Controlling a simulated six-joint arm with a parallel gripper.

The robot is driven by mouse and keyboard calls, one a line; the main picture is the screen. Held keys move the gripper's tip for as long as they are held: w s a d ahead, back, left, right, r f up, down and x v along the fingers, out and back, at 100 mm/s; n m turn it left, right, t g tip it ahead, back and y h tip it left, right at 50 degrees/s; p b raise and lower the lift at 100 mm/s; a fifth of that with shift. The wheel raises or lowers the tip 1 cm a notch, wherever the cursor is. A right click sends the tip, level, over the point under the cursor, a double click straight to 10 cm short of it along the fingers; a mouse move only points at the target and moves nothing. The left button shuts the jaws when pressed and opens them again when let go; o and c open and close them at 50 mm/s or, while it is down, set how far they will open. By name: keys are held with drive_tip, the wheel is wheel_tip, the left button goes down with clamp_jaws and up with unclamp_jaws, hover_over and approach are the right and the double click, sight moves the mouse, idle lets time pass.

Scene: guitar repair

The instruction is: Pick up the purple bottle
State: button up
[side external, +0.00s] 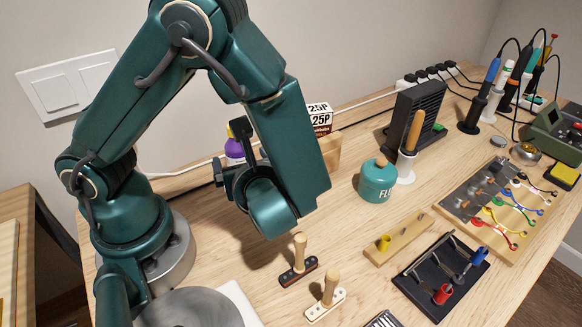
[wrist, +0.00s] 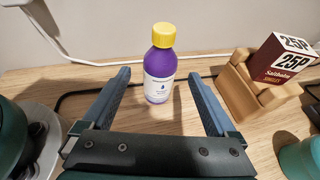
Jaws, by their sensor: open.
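The purple bottle (wrist: 159,62) stands upright on the wooden table in the wrist view, with a yellow cap and a white label. In the side external view the purple bottle (side external: 234,148) is partly hidden behind my gripper and arm. My gripper (wrist: 156,92) is open and empty. In the wrist view its two fingers point toward the bottle, one on either side in the picture. The bottle appears ahead of or between the fingertips; I cannot tell how deep. In the side external view my gripper (side external: 228,155) is beside the bottle, its fingertips partly hidden.
A wooden holder (wrist: 256,85) with a dark red 25P box (wrist: 284,58) stands right of the bottle. A green flux bottle (side external: 377,180) is farther right.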

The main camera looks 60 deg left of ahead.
sight(240, 158)
drive_tip(key=shift+a+f, duration=0.15)
drive_tip(key=shift+f, duration=0.1)
drive_tip(key=shift+x, duration=2.45)
drive_tip(key=shift+c, duration=0.3)
clamp_jaws()
